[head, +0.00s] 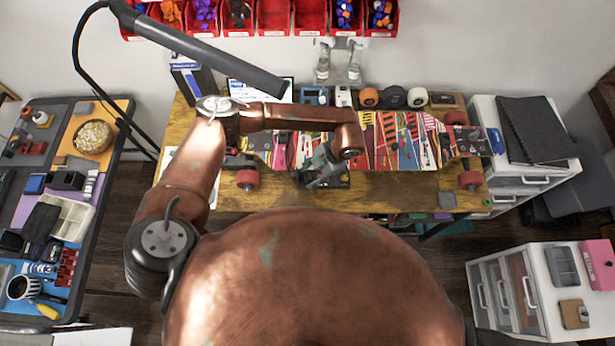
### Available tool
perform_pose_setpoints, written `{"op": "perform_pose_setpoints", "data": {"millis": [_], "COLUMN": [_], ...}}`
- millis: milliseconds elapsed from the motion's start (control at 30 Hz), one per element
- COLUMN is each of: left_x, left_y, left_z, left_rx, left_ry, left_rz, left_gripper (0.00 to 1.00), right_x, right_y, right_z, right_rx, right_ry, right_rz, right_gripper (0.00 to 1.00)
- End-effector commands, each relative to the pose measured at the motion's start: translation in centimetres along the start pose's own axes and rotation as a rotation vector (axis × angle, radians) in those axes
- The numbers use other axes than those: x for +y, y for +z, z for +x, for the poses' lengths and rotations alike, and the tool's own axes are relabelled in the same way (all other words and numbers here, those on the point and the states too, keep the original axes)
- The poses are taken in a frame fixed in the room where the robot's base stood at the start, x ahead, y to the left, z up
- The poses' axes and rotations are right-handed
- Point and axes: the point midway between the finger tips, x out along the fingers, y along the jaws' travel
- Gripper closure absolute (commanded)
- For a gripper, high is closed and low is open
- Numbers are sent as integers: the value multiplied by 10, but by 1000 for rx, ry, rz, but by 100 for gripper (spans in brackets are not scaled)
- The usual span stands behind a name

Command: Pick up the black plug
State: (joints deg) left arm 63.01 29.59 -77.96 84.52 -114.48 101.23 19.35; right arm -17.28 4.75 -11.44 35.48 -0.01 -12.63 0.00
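My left arm reaches over the wooden workbench (400,198), and my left gripper (316,176) points down and to the left near the bench's front edge. The gripper is small and dark here, and I cannot tell whether its fingers are open or shut. A black item (338,182) lies at the gripper, partly hidden by it. I cannot tell whether it is the black plug or whether the gripper touches it. No other thing is clearly the black plug. My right gripper is not in view.
A colourful skateboard deck (390,142) with red wheels (470,180) lies across the bench behind the gripper. Glass bottles (354,66) and spare wheels (394,97) stand at the back. A cluttered side table (130,150) is at left, white drawers (500,250) at right.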

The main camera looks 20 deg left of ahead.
Motion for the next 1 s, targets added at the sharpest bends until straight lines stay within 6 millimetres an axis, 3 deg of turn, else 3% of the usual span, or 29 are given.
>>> {"op": "perform_pose_setpoints", "data": {"millis": [567, 1000], "left_x": [0, 3], "left_y": [0, -3], "left_z": [0, -10], "left_rx": [0, -1], "left_ry": [-1, 1], "left_rz": [-1, -1], "left_gripper": [100, 100], "right_x": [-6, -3], "right_y": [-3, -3], "right_z": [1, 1], "right_rx": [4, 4], "right_ry": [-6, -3], "right_rz": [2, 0], "right_gripper": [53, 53]}}
